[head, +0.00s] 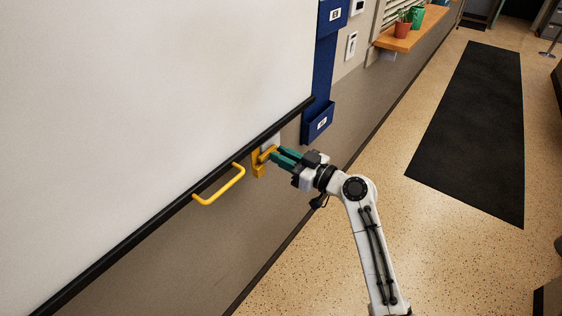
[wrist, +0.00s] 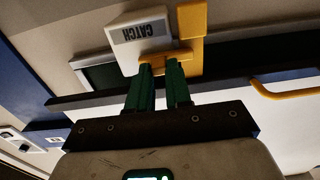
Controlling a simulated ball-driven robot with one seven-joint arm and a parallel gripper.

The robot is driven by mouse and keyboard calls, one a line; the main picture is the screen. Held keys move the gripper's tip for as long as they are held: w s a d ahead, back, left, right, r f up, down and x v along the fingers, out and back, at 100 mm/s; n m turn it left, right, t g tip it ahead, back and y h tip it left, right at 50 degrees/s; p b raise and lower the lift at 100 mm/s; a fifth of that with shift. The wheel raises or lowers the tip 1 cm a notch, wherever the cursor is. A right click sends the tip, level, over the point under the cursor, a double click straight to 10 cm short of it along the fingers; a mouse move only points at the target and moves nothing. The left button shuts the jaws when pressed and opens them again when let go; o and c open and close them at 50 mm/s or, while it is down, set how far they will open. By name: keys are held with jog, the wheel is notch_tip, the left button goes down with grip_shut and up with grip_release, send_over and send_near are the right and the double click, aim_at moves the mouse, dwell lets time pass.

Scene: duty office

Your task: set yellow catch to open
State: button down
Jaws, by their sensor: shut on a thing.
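The yellow catch (head: 259,165) sits at the lower black edge of the large white panel (head: 150,90). My gripper (head: 272,154) has green fingers and reaches the catch from the right. In the wrist view my gripper (wrist: 165,68) is shut on a yellow crosspiece of the catch, which lies at the fingertips. The fingertips hide part of the crosspiece.
A yellow handle (head: 220,188) is fixed on the panel's lower edge, left of the catch. Blue wall holders (head: 318,122) hang to the right. A wooden shelf (head: 400,40) with potted plants juts from the wall. A black mat (head: 475,130) lies on the open floor.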

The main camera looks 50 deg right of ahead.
jog(key=shift+d+b, duration=0.6)
jog(key=shift+d, duration=0.6)
jog(key=c, duration=1)
grip_release()
jog(key=shift+d, duration=0.1)
jog(key=shift+c, duration=0.2)
jog(key=s+b, duration=0.2)
jog(key=s, duration=0.8)
jog(key=shift+s+d+b, duration=0.15)
jog(key=shift+s+b, duration=0.15)
jog(key=shift+s, duration=0.1)
